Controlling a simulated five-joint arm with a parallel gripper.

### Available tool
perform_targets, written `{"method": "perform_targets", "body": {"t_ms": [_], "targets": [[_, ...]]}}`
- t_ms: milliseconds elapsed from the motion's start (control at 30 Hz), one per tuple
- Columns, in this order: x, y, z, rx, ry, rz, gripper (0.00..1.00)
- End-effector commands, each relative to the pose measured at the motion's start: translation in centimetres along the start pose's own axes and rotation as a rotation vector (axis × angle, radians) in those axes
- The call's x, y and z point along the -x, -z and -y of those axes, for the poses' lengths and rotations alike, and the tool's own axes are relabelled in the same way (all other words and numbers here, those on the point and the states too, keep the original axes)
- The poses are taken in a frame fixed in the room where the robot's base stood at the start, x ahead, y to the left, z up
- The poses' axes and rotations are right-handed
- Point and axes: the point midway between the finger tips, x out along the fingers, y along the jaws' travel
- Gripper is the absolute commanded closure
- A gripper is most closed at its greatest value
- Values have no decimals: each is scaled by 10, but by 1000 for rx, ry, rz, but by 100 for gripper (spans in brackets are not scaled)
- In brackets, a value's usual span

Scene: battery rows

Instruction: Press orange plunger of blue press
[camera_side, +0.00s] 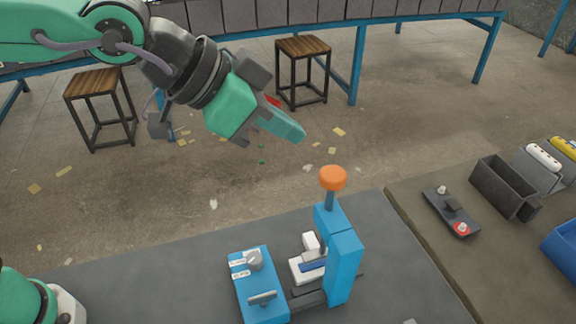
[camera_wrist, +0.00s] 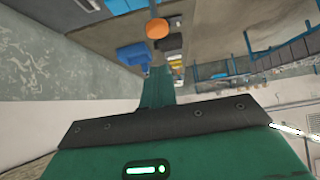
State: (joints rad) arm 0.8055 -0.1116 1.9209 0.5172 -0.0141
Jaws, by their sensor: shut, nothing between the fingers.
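The blue press (camera_side: 343,258) stands upright on the dark table. Its orange plunger (camera_side: 333,178) sits on top of a short post, raised above the press body.
A blue box with a grey knob and handle (camera_side: 258,285) stands left of the press. White and blue parts (camera_side: 308,262) sit at the press's foot. On the right table are a dark holder (camera_side: 450,210), a dark bin (camera_side: 503,188) and a blue bin (camera_side: 564,250).

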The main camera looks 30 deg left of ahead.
Motion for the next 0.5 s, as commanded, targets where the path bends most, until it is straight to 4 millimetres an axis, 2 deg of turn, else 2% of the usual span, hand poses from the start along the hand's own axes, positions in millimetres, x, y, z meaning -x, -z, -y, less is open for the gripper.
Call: {"method": "perform_targets", "body": {"t_ms": [200, 500], "targets": [[16, 1, 0, 0, -1, -1, 100], [18, 0, 0, 0, -1, -1, 100]]}}
